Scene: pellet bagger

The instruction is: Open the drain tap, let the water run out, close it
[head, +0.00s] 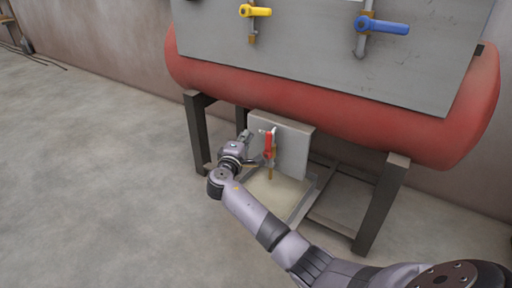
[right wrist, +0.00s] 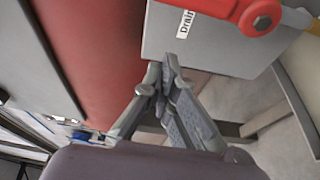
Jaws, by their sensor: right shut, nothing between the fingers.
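The drain tap has a red lever (head: 268,145) in front of a small grey plate (head: 294,150) under the red tank. In the right wrist view the red lever (right wrist: 238,10) shows at the top right, beside a label reading "Drain" (right wrist: 186,24). In the head view the lever stands roughly upright above a brass outlet (head: 270,173). A tray (head: 305,197) with a pale bottom lies below it. My right gripper (head: 246,136) is just left of the lever; its fingers (right wrist: 168,70) are shut and empty, apart from the lever. My left gripper is not in view.
The red tank (head: 440,142) stands on dark legs (head: 380,205). A grey panel (head: 320,50) above carries a yellow lever (head: 256,11) and a blue lever (head: 385,26). The floor (head: 90,180) to the left is clear.

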